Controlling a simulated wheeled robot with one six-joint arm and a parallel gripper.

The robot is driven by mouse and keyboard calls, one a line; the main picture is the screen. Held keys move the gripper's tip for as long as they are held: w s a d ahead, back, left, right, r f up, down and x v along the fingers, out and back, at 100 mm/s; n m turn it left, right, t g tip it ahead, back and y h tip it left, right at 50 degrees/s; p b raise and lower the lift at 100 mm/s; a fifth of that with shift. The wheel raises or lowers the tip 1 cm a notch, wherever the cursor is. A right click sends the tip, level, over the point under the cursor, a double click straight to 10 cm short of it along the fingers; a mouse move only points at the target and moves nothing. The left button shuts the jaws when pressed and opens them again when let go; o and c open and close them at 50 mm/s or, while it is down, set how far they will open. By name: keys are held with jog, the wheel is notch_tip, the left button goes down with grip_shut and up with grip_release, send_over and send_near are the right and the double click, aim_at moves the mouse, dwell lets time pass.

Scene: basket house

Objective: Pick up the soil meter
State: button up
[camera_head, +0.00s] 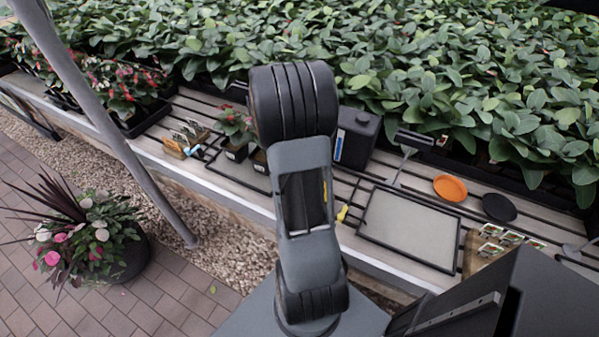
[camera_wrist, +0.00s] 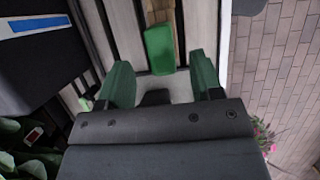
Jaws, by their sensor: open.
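In the wrist view, a green, rounded, box-like piece (camera_wrist: 160,50) lies on the slatted bench, ahead of my gripper and roughly in line with the gap between its fingers. It looks like the soil meter, but its face is too blurred to confirm. My gripper (camera_wrist: 162,82) is open, with its two green fingers apart and nothing seen between them. The green piece appears beyond the fingertips and not held. In the head view my arm hides the gripper and that part of the bench. A small yellow-green piece (camera_head: 342,213) shows just right of my arm.
A black box with a blue label (camera_head: 356,138) stands behind my arm. It also shows in the wrist view (camera_wrist: 40,45). A grey framed tray (camera_head: 410,228), an orange dish (camera_head: 450,188) and a dark dish (camera_head: 499,207) lie to the right. Dense plants line the back.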

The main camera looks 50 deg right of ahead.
jog(key=shift+x, duration=2.95)
jog(key=shift+a, duration=0.1)
jog(key=shift+c, duration=0.2)
jog(key=c, duration=1)
jog(key=shift+r, duration=0.1)
